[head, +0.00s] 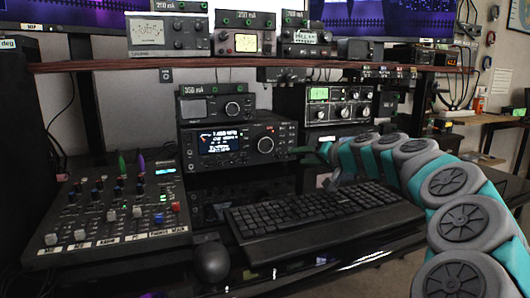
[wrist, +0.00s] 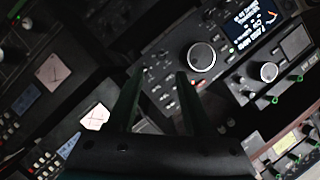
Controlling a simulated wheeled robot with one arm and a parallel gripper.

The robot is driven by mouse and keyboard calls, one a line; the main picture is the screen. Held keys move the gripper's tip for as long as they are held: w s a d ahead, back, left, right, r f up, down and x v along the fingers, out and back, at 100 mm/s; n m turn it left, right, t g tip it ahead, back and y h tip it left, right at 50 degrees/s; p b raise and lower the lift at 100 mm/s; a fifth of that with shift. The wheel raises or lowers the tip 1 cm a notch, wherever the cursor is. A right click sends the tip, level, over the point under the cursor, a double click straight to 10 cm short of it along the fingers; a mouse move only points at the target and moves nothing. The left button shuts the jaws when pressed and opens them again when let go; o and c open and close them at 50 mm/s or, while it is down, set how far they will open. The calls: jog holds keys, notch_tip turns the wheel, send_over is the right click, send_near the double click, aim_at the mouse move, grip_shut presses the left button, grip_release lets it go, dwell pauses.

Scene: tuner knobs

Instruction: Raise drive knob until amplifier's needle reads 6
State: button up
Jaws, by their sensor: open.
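In the head view, my gripper (head: 312,152) is at the end of the teal and grey arm, just right of the radio (head: 200,170) with a lit display and a large round tuning knob (head: 265,144). In the wrist view, my gripper (wrist: 160,76) is open and empty, its two dark green fingers pointing toward the panels. The radio's large knob (wrist: 201,57) lies beyond and right of the fingertips, apart from them. A unit with a green-lit meter (head: 319,93) and several knobs stands behind my gripper. I cannot read labels to tell which knob is drive, nor the needle's value.
A keyboard (head: 320,217) and mouse (head: 211,261) lie in front on the dark desk. A mixer (head: 110,215) stands at the left. A shelf (head: 250,60) with several metered units runs above. In the wrist view, a white-lit meter (wrist: 95,117) shows left of the fingers.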

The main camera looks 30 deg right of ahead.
aim_at(280, 157)
jog(key=shift+x, duration=0.75)
jog(key=x, duration=0.7)
jog(key=shift+r, duration=0.1)
jog(key=shift+s, duration=0.1)
grip_shut()
